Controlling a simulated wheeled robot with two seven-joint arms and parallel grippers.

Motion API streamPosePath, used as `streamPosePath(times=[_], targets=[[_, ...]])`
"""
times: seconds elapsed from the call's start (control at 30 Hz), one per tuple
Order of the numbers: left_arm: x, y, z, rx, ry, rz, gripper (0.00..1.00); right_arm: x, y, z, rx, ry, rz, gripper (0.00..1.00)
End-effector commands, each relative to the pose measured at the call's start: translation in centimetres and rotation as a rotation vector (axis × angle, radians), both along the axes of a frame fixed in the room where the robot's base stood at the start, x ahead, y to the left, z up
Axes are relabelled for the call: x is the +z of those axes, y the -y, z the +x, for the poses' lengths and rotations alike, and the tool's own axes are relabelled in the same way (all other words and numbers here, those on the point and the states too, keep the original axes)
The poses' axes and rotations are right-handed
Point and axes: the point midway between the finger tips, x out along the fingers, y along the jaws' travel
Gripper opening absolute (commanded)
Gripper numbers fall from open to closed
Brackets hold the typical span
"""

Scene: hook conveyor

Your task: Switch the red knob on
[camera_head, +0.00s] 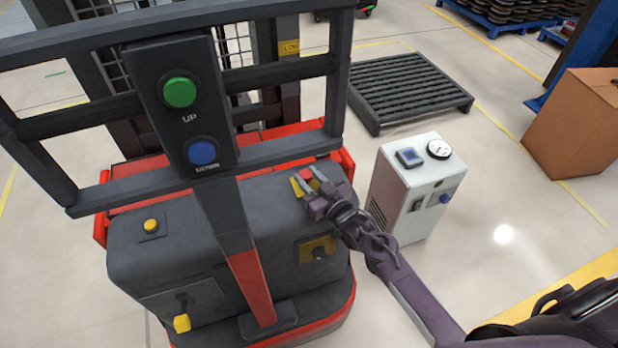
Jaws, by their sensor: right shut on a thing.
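The red knob (305,174) is on the top right of the dark grey body of the forklift-like machine (190,240). A yellow piece (297,188) shows beside it, around its base. My right gripper (309,181) reaches in from the lower right and is shut on the red knob, with a finger on either side. The fingers partly hide the knob, and I cannot tell which way it is turned. My left gripper is not in view.
A dark post carries a green UP button (179,92) and a blue button (202,153). A white cabinet (408,190) with a gauge stands close right of my right gripper. A black pallet (408,88) and a cardboard box (578,125) are on the floor beyond.

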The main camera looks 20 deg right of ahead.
Motion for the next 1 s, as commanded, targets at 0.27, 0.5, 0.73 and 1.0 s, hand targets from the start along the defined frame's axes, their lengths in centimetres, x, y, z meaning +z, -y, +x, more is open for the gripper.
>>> streamPosePath(times=[0.27,0.5,0.73,1.0], targets=[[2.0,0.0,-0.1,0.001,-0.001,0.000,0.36,2.5,0.0,0.0,0.001,0.001,-0.001,0.00],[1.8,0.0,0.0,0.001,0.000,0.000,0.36,2.6,0.0,0.1,0.000,0.006,0.001,0.35],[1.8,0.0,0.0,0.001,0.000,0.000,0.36,2.4,0.0,0.0,0.000,0.003,0.001,0.53],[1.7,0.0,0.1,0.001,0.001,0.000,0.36,2.2,0.2,-0.5,0.000,0.000,-0.001,0.53]])
